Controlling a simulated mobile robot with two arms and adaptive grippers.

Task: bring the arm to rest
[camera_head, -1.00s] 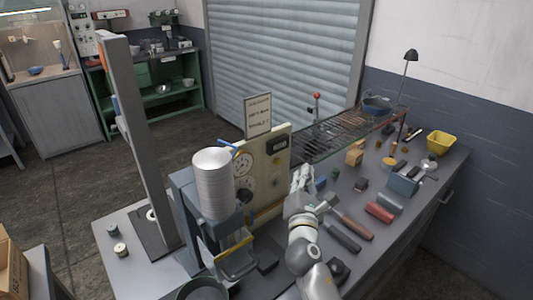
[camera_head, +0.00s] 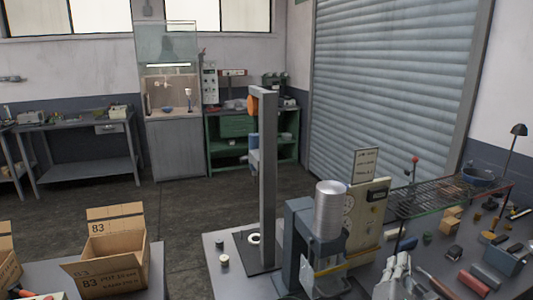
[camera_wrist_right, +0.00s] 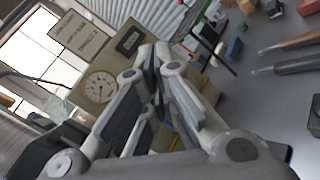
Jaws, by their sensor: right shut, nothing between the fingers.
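My right gripper (camera_head: 402,262) is low at the right of the head view, over the near part of the workbench. In the wrist view its fingers (camera_wrist_right: 152,58) come together at the tips with nothing between them. A beige panel with a dial (camera_head: 371,212) stands just beyond it, and its gauge shows in the wrist view (camera_wrist_right: 100,87). The gripper appears apart from the panel and the bench tools.
A press-like stand with a metal cylinder (camera_head: 331,212) is left of the gripper. A tall grey column (camera_head: 267,180) stands farther left. A wire rack (camera_head: 440,195) and several tools, including a red cylinder (camera_head: 473,284), are at the right. An open cardboard box (camera_head: 112,262) is at lower left.

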